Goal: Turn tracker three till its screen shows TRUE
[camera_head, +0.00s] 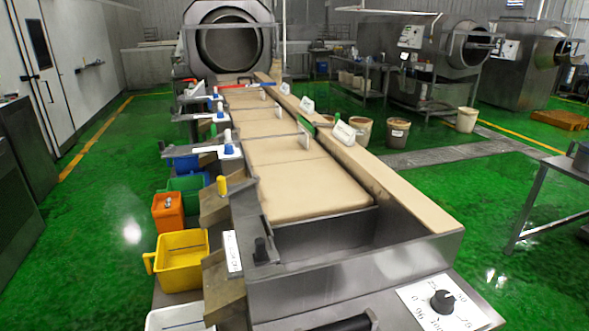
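No screen reading TRUE can be made out, and I cannot tell which unit is tracker three. A black knob (442,302) sits on a white dial plate (424,313) with markings at the near right end of the long steel conveyor (345,262). Neither gripper is in view.
A yellow bin (181,262), an orange bin (167,212) and a green bin (188,186) stand left of the conveyor. A large drum (229,45) stands at its far end. A steel table (560,165) is at right. Green floor (100,250) is clear on the left.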

